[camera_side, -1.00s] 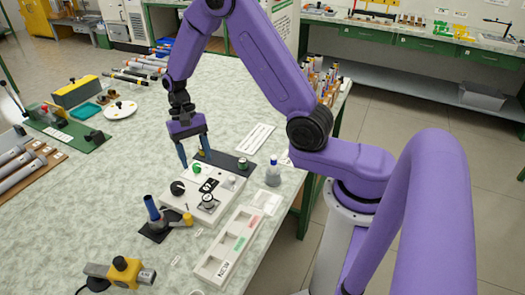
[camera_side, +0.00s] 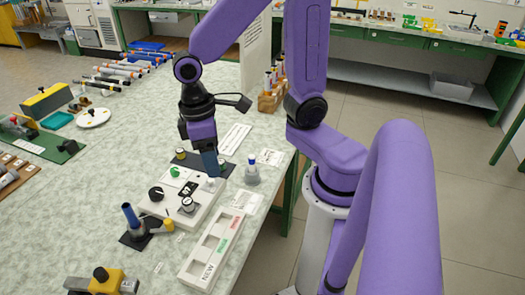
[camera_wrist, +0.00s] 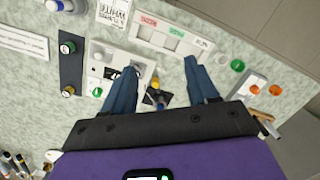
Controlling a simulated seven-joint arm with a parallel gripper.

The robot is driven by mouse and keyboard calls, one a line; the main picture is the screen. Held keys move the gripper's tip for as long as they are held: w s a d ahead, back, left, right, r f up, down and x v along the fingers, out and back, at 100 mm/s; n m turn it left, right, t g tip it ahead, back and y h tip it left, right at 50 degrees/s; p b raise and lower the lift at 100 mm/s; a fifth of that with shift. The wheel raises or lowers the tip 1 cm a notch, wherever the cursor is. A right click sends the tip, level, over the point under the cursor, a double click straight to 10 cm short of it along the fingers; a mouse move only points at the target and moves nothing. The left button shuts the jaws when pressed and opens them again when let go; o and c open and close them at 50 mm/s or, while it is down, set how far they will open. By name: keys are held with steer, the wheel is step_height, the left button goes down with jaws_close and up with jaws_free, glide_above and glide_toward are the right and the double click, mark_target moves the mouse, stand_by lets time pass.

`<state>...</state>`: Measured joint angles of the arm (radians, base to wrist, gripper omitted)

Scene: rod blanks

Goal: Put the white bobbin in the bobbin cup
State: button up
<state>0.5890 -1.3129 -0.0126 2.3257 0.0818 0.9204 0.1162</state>
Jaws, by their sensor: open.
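A small white upright piece (camera_side: 210,183), which looks like the white bobbin, stands on the right end of the white panel (camera_side: 152,207). In the wrist view a pale round piece (camera_wrist: 98,57) shows on that panel, left of my fingers. A round silver-and-black holder (camera_side: 187,205) sits at the panel's front; it may be the bobbin cup, but I cannot tell. My gripper (camera_side: 210,168) points down over the panel's right end, close to the white piece in the side view. In the wrist view its fingers (camera_wrist: 160,72) are apart with nothing held between them.
A dark strip (camera_wrist: 73,70) carries green-topped and yellow-topped pieces. A white compartment tray (camera_side: 195,270) lies at the front right. A blue tube on a black stand (camera_side: 133,217) stands left of it. A blue-capped bottle (camera_side: 252,172) stands right of my gripper.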

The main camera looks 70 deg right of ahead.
steer(key=s+d+r+n+t, duration=0.1)
steer(key=s+d+r+n, duration=0.1)
steer(key=s+n, duration=0.4)
steer(key=s+d, duration=0.1)
steer(key=s, duration=0.3)
steer(key=shift+s+y, duration=0.2)
steer(key=shift+y, duration=0.1)
